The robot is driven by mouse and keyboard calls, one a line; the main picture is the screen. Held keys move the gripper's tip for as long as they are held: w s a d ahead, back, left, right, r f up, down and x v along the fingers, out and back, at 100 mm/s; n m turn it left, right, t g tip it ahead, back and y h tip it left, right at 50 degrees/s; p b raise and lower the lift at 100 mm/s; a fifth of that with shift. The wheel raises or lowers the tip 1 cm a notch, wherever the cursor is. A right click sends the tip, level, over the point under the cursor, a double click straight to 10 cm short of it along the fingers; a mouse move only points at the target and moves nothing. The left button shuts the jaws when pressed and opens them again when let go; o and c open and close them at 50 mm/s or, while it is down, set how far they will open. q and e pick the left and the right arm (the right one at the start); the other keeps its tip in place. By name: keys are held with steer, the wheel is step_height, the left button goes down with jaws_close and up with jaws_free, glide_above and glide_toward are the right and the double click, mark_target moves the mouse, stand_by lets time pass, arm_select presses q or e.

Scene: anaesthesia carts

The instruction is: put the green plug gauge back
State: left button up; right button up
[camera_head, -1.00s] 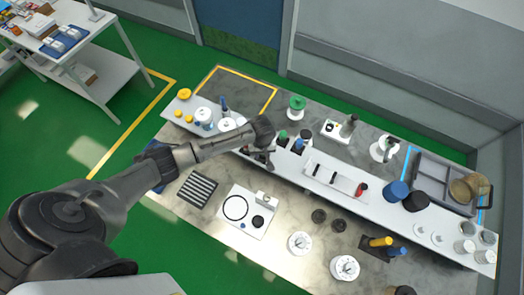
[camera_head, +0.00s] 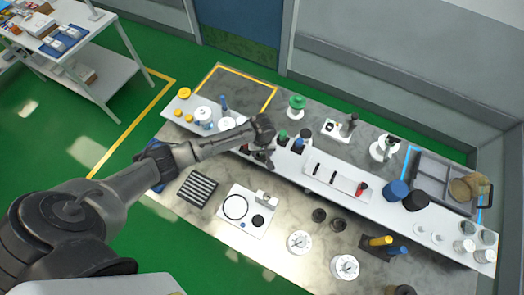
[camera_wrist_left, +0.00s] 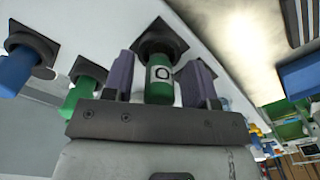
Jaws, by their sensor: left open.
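A green plug gauge (camera_wrist_left: 160,82) with a white band and dark ring mark stands at a black square holder (camera_wrist_left: 162,38) on the white shelf in the left wrist view. My left gripper (camera_wrist_left: 163,75) is open, with one finger on each side of the gauge; I cannot tell whether either touches it. In the head view my left gripper (camera_head: 264,158) is over the front of the shelf and hides this gauge. A second green piece (camera_wrist_left: 84,92) and a blue piece (camera_wrist_left: 16,70) stand in similar holders beside it. My right gripper is not in view.
The white shelf (camera_head: 375,197) runs along the bench. A white tray (camera_head: 337,180) with a red-tipped item lies to the right of the gripper. A striped black block (camera_head: 198,188) and a white plate (camera_head: 246,211) lie in front on the bench.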

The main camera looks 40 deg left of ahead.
arm_select(q)
step_height(320, 180, up, 10)
steer(key=shift+f, duration=0.1)
steer(key=shift+r, duration=0.85)
steer(key=s+d+f+m+t+h, duration=0.1)
steer(key=s+d+f+m, duration=0.1)
steer(key=s+d+m, duration=0.4)
steer(key=s+d+f+m+t, duration=0.1)
steer(key=s+d+f, duration=0.25)
steer(key=s, duration=0.45)
steer(key=s+r+m, duration=0.2)
steer(key=s, duration=0.4)
steer(key=s+a+r+m+t, duration=0.1)
steer(key=s+r+m, duration=0.1)
steer(key=s, duration=0.4)
steer(key=shift+a+r+m+t+y, duration=0.15)
steer(key=shift+r+m+t+y, duration=0.15)
steer(key=shift+y, duration=0.1)
steer(key=shift+s, duration=0.1)
